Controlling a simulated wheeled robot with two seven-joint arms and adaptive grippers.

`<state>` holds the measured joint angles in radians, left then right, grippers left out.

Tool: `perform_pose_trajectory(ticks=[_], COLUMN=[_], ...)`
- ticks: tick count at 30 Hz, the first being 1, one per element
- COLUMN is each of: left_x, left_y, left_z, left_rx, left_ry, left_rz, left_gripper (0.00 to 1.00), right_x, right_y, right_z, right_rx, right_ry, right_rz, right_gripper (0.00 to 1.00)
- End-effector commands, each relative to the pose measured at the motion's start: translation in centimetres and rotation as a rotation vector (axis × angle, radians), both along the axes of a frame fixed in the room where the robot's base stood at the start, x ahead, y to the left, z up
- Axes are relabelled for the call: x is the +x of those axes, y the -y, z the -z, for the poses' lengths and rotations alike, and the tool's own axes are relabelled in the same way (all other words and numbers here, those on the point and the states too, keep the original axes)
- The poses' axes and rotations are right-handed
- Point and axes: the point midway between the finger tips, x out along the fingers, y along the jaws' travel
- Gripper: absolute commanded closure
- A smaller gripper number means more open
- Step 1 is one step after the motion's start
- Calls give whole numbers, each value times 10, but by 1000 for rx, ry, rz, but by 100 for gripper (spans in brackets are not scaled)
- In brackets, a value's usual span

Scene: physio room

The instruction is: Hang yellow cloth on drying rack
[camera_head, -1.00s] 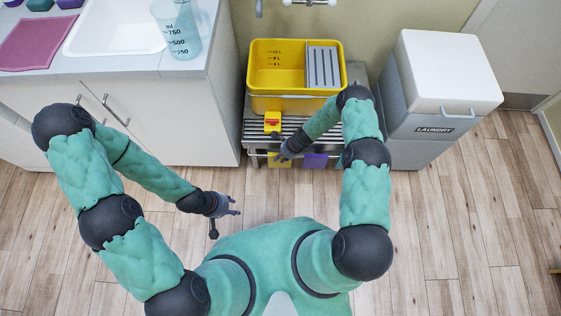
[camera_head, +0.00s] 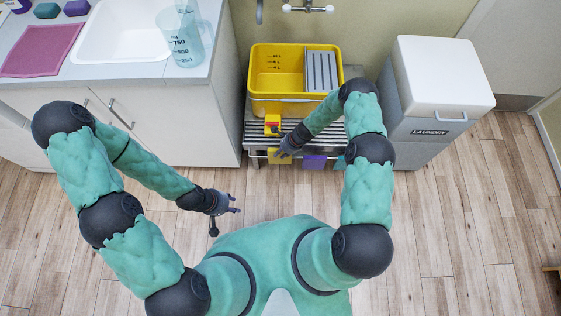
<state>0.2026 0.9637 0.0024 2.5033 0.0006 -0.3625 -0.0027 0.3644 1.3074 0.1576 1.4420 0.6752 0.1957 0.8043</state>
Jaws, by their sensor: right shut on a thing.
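The yellow cloth (camera_head: 279,158) shows as a small patch hanging at the front rail below the slatted steel stand, left of a purple cloth (camera_head: 314,162). My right gripper (camera_head: 281,154) reaches down to its upper part and is shut on it; the fingers hide where cloth and rail meet, so I cannot tell whether it lies over the rail. The drying rack (camera_head: 256,152) appears to be this front rail. A teal cloth (camera_head: 340,162) is partly hidden by my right arm. My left gripper (camera_head: 236,204) is empty with fingers apart, above the floor.
A yellow bucket (camera_head: 262,106) with a grey slatted insert stands on the steel stand (camera_head: 253,132). A red-and-yellow block (camera_head: 272,124) sits in front of it. A laundry bin (camera_head: 440,105) is at right, a sink counter (camera_head: 215,62) at left. The front floor is clear.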

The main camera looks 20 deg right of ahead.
Motion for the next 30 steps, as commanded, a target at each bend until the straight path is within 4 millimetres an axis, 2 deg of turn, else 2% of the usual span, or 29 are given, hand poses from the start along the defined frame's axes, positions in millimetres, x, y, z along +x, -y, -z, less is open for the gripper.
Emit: perform_pose_trajectory(ticks=[1, 30], left_x=[0, 0], left_y=[0, 0], left_z=[-6, -62], left_rx=[0, 0], left_ry=[0, 0], left_rz=[0, 0], left_gripper=[60, 60], right_x=[6, 3], right_y=[3, 2], right_z=[-10, -90], right_rx=[-6, -4], right_ry=[11, 7], right_rz=[3, 0], right_gripper=[92, 92])
